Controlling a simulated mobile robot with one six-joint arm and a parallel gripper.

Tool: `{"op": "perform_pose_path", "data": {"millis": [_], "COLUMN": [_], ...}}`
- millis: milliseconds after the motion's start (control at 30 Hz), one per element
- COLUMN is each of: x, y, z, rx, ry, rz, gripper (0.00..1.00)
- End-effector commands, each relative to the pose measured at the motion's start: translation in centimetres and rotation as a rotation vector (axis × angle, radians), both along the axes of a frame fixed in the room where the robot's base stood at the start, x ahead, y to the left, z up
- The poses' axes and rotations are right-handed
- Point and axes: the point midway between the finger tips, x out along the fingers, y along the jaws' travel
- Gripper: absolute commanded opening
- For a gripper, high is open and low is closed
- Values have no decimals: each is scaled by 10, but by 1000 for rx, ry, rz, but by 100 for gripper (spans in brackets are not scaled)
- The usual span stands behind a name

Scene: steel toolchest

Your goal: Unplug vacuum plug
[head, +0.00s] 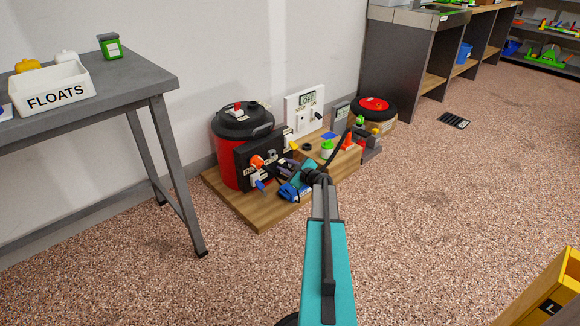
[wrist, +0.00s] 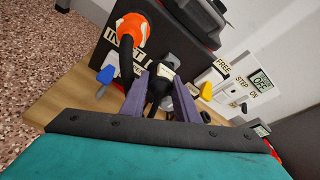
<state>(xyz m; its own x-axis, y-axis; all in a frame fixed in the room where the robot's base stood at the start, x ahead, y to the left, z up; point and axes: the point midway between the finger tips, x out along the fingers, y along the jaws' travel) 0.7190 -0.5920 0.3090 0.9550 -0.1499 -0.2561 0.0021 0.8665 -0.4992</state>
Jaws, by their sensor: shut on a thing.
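My gripper (wrist: 165,82) is shut on a black plug (wrist: 157,88) in the wrist view, with one purple finger on each side of it. The plug is at the face of a black panel (wrist: 178,42), just right of an orange fitting marked INLET (wrist: 131,30). I cannot tell how deep the plug sits in its socket, as the fingers hide part of it. In the head view my gripper (head: 284,171) is in front of the same panel (head: 246,166), beside the red vacuum canister (head: 226,160) with a black lid.
A wooden board (head: 262,222) on the floor carries these things. A blue handle (wrist: 105,74) and a yellow one (wrist: 206,91) flank my fingers. A white panel with a display reading OFF (wrist: 261,80) stands at the right. A grey table (head: 150,78) is at the left; the speckled floor is open.

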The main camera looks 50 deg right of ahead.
Motion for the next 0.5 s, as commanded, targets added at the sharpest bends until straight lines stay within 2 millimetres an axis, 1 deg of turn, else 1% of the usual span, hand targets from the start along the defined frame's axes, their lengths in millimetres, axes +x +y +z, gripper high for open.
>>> {"op": "perform_pose_path", "data": {"millis": [33,100,167,267,500], "x": [-5,-10,-13,-15,-18], "y": [-13,-22,-27,-31,-34], "z": [-7,-13,-16,-19,-19], "rx": [1,-1,0,0,-1], "ry": [1,0,0,0,-1], "rz": [-21,-40,-51,-59,-63], "gripper": [0,0,0,0,0]}}
